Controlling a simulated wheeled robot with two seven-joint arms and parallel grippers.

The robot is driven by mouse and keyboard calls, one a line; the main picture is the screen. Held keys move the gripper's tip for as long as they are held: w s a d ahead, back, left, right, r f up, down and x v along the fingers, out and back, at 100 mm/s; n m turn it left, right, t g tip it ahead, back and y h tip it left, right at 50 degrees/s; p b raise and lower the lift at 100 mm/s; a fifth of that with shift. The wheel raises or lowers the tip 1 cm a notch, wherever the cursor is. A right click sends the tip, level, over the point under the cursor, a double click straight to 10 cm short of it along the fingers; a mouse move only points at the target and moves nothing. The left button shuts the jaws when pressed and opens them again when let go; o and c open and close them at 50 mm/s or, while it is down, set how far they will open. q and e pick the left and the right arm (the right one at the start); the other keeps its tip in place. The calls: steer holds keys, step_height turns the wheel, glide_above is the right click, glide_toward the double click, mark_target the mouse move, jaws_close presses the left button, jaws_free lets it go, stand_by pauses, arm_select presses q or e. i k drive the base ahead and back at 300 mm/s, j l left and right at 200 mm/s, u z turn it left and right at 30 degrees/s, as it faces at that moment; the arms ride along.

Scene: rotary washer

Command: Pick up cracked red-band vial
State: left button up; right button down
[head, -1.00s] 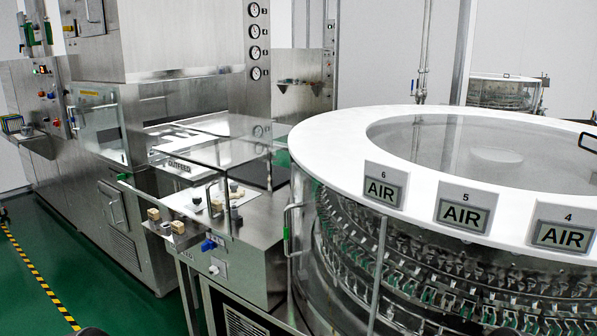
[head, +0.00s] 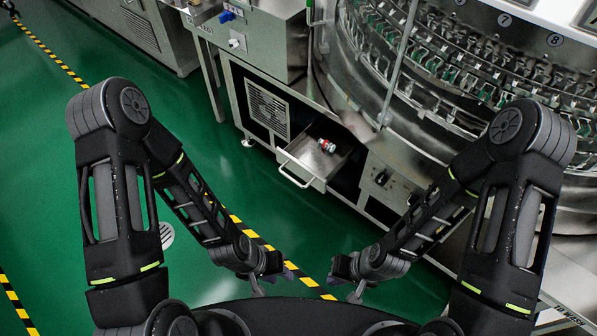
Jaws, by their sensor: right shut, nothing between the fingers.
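A small red and pale object (head: 327,145) lies in an open metal drawer (head: 298,166) low on the front of the washer. It may be the red-band vial, but it is too small to tell its band or any crack. My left gripper (head: 287,277) hangs low in front of my body, well below and nearer than the drawer; I cannot tell how its fingers stand. My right gripper (head: 335,275) is shut and empty, close to the right of the left one. Neither gripper touches the drawer or the object.
The round washer (head: 470,80) with rows of metal holders stands above and to the right of the drawer. A vented panel (head: 268,108) is left of it. Green floor (head: 215,175) with yellow-black tape (head: 250,232) lies open between me and the machine.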

mark_target(326, 144)
steer(key=z, duration=1.85)
steer(key=k+j, duration=0.2)
steer(key=j, duration=0.15)
steer(key=k+j, duration=0.25)
